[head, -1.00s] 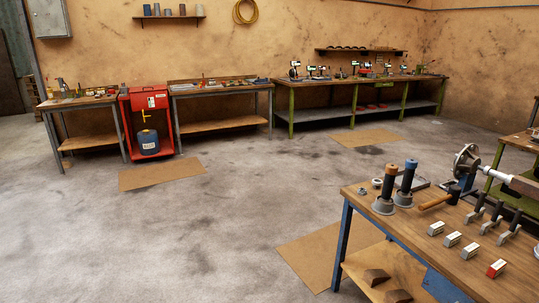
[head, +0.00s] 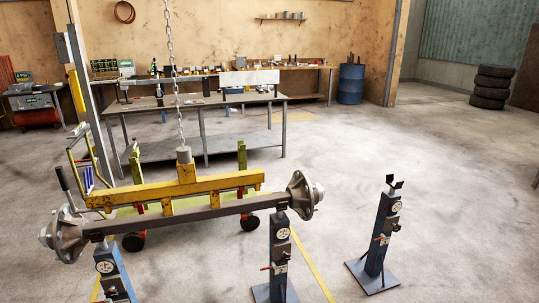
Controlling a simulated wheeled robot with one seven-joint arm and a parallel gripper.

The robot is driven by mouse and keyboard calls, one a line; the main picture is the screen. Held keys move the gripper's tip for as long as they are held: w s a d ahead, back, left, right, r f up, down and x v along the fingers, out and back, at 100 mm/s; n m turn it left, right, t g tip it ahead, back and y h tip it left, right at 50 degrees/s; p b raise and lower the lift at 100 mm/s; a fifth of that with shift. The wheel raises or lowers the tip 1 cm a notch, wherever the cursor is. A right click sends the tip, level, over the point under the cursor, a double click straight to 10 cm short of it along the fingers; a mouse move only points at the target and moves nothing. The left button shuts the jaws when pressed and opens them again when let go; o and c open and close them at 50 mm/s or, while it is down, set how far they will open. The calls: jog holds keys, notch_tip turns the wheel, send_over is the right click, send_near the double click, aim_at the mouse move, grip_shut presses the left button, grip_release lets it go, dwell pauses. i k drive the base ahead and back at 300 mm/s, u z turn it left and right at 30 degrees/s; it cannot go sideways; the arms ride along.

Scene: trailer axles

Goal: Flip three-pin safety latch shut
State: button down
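My gripper is not in view. No safety latch marked with three pins can be made out. Three blue stands are in the head view: one at the left (head: 113,277), one in the middle (head: 280,252) and one standing apart at the right (head: 380,238). Each has a pale round plate near its top; the marks on the plates are too small to read. Small red-tipped parts show lower on the middle and right stands; whether these are latches, and open or shut, I cannot tell. An axle (head: 205,212) with a hub at each end rests across the left and middle stands.
A yellow lifting beam (head: 185,190) hangs on a chain (head: 172,60) just above the axle. A wheeled trolley (head: 90,160) is behind it. A long workbench (head: 240,100) stands further back. A blue drum (head: 351,84) and stacked tyres (head: 492,86) are far right.

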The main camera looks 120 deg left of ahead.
aim_at(88, 179)
jog(key=u, duration=4.95)
jog(key=i, duration=1.65)
jog(key=z, duration=0.05)
jog(key=k, duration=0.55)
jog(key=z, duration=0.3)
jog(key=i, duration=1.1)
jog(key=u, duration=0.1)
